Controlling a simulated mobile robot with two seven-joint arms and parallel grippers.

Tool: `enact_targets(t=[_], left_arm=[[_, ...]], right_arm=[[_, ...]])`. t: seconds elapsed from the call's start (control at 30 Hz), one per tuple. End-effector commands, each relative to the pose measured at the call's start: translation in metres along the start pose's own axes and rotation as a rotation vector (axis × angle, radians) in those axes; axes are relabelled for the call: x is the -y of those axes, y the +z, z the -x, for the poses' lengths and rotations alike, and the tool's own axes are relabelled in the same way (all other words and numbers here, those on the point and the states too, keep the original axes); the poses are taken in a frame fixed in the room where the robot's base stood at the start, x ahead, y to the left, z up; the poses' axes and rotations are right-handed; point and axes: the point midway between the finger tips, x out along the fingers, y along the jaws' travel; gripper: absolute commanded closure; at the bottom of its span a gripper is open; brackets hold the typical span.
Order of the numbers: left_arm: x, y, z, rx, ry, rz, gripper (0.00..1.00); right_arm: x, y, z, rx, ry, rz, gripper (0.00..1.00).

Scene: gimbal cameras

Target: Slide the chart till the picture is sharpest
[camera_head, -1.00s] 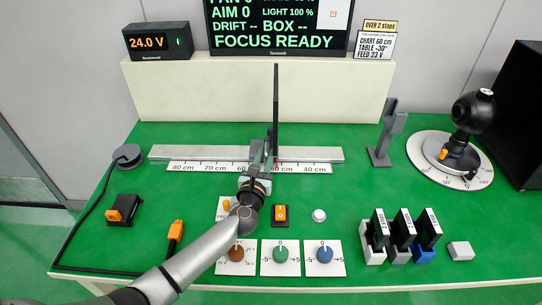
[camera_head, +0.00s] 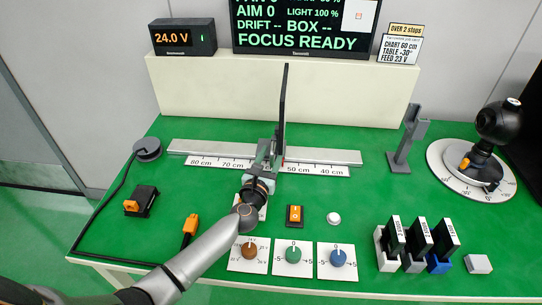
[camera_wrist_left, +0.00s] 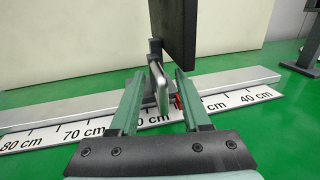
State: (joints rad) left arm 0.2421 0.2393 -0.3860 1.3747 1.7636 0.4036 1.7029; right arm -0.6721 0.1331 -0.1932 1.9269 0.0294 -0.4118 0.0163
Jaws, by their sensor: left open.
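The chart (camera_head: 284,95) is a thin dark upright panel, seen nearly edge-on, on the silver rail (camera_head: 325,156). Its foot has a pale upright handle (camera_wrist_left: 161,88) and a red pointer (camera_wrist_left: 179,104), which is just left of the 50 cm mark (camera_head: 298,169). My left gripper (camera_head: 268,154) reaches the foot from the front. In the left wrist view its two green fingers (camera_wrist_left: 157,95) stand on either side of the handle, with gaps visible, so it is open. The 60 cm label is mostly hidden by the gripper. The screen (camera_head: 300,40) reads FOCUS READY.
Brown (camera_head: 249,250), green (camera_head: 293,254) and blue (camera_head: 337,256) knobs and an orange switch (camera_head: 294,214) lie in front of the rail. A grey post (camera_head: 405,145) stands right of it. A camera ball (camera_head: 495,122) sits on a round dial at the far right. Rail ends are clear.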

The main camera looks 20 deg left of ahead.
Motion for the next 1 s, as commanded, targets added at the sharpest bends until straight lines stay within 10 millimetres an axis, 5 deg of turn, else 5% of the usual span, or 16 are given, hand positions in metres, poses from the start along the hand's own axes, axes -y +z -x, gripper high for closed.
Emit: enact_targets(t=[0.23,0.7,1.0], left_arm=[[0.0,0.0,0.015,-0.001,0.0,0.002,0.53],[0.0,-0.001,0.1,-0.002,0.001,0.001,0.53],[0.0,0.0,0.124,0.0,0.0,0.0,0.53]], right_arm=[[0.0,-0.001,0.002,0.002,0.001,0.0,0.5],[-0.003,0.0,0.004,0.0,0.007,-0.001,0.5],[-0.003,0.003,0.003,0.006,0.007,-0.001,0.5]])
